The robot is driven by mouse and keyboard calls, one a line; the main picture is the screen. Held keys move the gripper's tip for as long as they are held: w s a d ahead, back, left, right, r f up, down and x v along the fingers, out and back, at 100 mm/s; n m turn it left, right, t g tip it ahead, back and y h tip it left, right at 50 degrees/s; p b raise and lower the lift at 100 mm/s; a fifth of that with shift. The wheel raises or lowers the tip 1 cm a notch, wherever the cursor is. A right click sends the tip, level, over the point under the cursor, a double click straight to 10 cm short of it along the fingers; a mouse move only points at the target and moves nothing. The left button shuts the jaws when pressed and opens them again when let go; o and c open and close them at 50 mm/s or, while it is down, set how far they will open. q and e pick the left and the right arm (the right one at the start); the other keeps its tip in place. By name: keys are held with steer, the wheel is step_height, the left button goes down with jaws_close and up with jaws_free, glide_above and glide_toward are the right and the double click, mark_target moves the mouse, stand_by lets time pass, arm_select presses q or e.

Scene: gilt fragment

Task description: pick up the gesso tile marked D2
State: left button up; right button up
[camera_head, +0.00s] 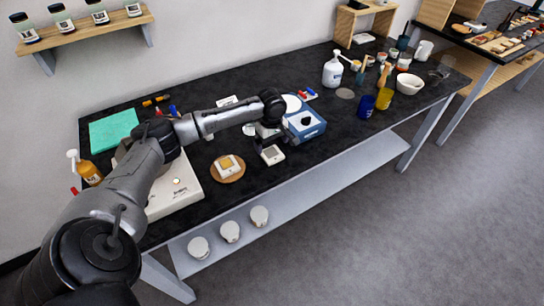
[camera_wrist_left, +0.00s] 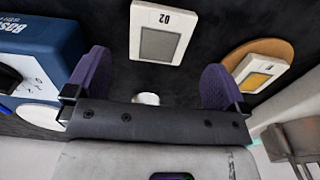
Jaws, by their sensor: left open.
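The gesso tile marked D2 (camera_wrist_left: 162,33) is a white block with a grey square panel and black lettering, upside down in the left wrist view. It lies on the black bench and also shows in the head view (camera_head: 273,155), in front of the blue box. My left gripper (camera_wrist_left: 156,64) is open, with its two purple fingers apart and nothing between them. In the head view my left gripper (camera_head: 264,139) is just behind the tile, not gripping it. My right gripper is not in view.
A similar tile with a gold panel (camera_head: 228,163) sits on a round wooden board (camera_head: 239,177) left of D2. A blue box (camera_head: 312,129) stands close behind D2 to the right. A white device (camera_head: 175,205) is further left. The bench front edge is near.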

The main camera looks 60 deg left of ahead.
mark_target(272, 154)
arm_select(q)
steer(key=shift+f+b, duration=0.85)
steer(key=shift+f, duration=1.8)
steer(key=c, duration=1)
steer(key=shift+r, duration=0.15)
